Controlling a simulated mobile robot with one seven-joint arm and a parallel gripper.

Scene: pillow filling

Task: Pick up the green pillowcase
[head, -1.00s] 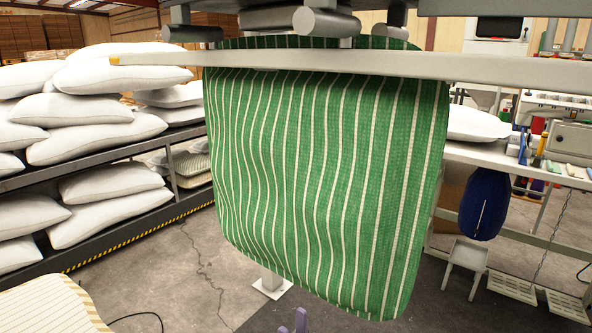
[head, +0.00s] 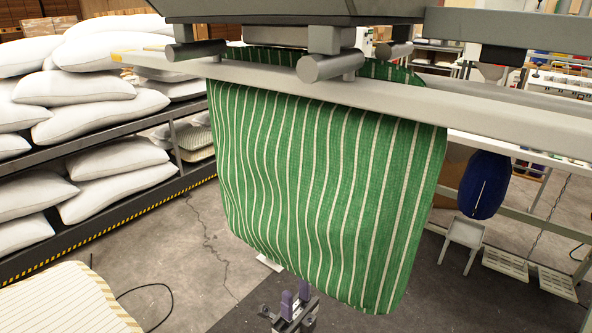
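The green pillowcase (head: 325,190) with white stripes hangs in the middle of the head view. Its top edge passes behind a pale horizontal bar (head: 480,106), and a strip of green shows above the bar. It hangs down in soft folds, with its lower edge free. My gripper (head: 295,299) is at the bottom centre, with two purple fingers pointing up. The fingers stand a little apart with nothing seen between them. They are just below or in front of the pillowcase's lower edge; I cannot tell whether they touch it.
White pillows (head: 95,98) are stacked on a dark rack at the left. A cream striped cushion (head: 65,298) is at the lower left. A grey machine with rollers (head: 332,66) sits above the bar. A blue bag (head: 485,185) hangs at the right. A black cable lies on the floor.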

